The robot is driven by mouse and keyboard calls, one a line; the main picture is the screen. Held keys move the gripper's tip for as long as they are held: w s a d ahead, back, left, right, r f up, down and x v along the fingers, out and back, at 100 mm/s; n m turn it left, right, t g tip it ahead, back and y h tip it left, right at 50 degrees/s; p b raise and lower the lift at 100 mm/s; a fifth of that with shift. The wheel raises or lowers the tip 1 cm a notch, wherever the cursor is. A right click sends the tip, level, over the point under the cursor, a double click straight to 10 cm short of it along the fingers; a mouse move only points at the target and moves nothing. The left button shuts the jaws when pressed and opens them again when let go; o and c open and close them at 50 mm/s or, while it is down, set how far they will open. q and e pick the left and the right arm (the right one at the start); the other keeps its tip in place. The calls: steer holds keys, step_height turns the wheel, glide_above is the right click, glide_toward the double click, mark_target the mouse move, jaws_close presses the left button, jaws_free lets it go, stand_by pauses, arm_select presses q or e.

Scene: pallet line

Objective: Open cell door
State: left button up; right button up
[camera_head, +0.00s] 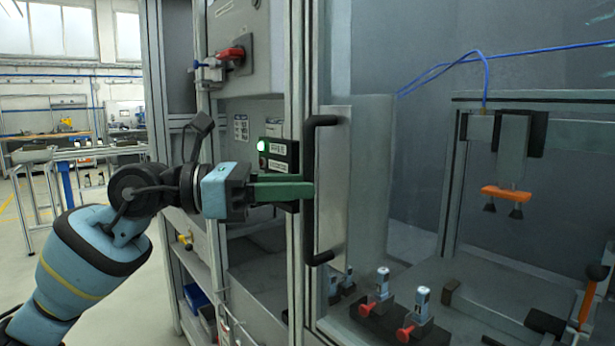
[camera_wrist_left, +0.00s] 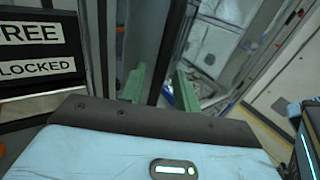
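The cell door is a tall clear panel in a metal frame, with a pale plate (camera_head: 335,185) and a long black vertical handle (camera_head: 311,150) at its left edge. The door looks closed. My left gripper (camera_head: 308,190) reaches in from the left at the handle's mid-height. Its green fingers (camera_wrist_left: 160,88) stand apart in the left wrist view, with a dark upright bar, seemingly the handle (camera_wrist_left: 173,50), between them. I cannot tell whether they touch it. A sign (camera_wrist_left: 38,50) reads "FREE" and "LOCKED", its left side cut off. My right gripper is not in view.
A green-lit lamp (camera_head: 262,146) sits beside the sign box left of the door. A red switch (camera_head: 230,54) is on the cabinet above. Inside the cell are an orange suction tool (camera_head: 506,193) and red-knobbed fixtures (camera_head: 405,333). Open floor lies at the left.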

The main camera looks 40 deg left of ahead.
arm_select(q)
steer(key=shift+p+x, duration=0.3)
steer(key=shift+x, duration=0.9)
jaws_close()
